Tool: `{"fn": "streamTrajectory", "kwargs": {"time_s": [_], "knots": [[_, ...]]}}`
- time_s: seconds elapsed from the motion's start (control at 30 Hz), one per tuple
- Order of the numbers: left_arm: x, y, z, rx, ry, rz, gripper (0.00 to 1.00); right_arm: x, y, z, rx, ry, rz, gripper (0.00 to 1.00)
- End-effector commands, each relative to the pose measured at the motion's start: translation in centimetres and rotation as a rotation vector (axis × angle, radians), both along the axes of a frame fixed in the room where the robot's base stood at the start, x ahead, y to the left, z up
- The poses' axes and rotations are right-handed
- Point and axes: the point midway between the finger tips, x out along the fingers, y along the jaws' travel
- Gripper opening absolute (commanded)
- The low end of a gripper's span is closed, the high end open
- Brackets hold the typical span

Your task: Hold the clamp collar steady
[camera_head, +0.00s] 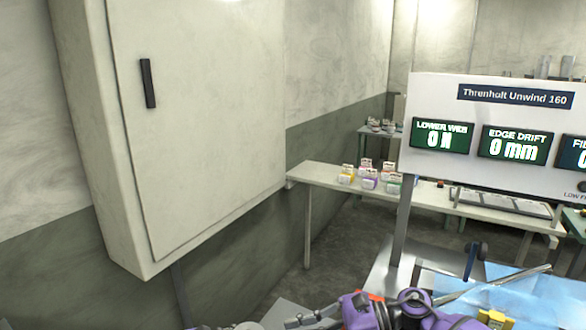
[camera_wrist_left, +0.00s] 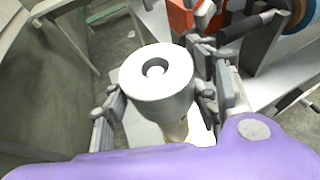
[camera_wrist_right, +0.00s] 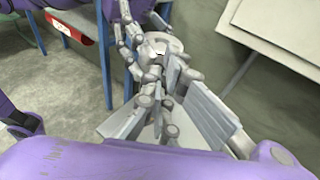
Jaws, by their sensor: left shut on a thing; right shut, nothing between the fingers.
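The clamp collar (camera_wrist_left: 141,82) is a pale grey, thick round piece with a hole in its top. It stands between the fingers of my left gripper (camera_wrist_left: 160,103), which is shut on it. In the right wrist view a round grey top (camera_wrist_right: 168,42), apparently the same collar, shows beyond the fingers of my right gripper (camera_wrist_right: 166,92). My right gripper is shut with nothing in it, its fingers close to the left gripper's fingers. In the head view only grey finger parts and purple arm parts show at the bottom edge; the collar cannot be made out there.
A large pale cabinet (camera_head: 195,110) fills the left wall. A white panel (camera_head: 480,90) reads "Threnholt Unwind 160", with displays of 0 N and 0 mm. A translucent blue sheet (camera_head: 545,298) lies at the lower right. A bench (camera_head: 320,177) with small boxes stands behind.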

Motion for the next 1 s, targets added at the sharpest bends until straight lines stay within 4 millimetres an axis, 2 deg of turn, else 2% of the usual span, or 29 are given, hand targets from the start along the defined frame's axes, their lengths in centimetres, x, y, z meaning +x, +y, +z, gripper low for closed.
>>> {"fn": "streamTrajectory", "kwargs": {"time_s": [0.03, 0.33, 0.63, 1.0], "knots": [[-0.4, -0.7, -0.1, -0.011, 0.005, -0.015, 0.09, -0.2, 0.1, -1.2, -0.013, 0.010, -0.001, 0.00], [-0.4, -0.7, 0.0, -0.011, 0.005, -0.016, 0.09, -0.2, 0.0, -1.2, -0.013, 0.012, -0.005, 0.00], [-0.4, -0.7, -0.1, -0.010, 0.006, -0.016, 0.09, -0.1, -0.3, -0.4, -0.014, 0.011, -0.006, 0.00], [-0.3, -0.5, -0.1, -0.008, 0.007, -0.012, 0.09, 0.2, -4.6, 0.0, -0.011, 0.007, -0.006, 0.00]]}}
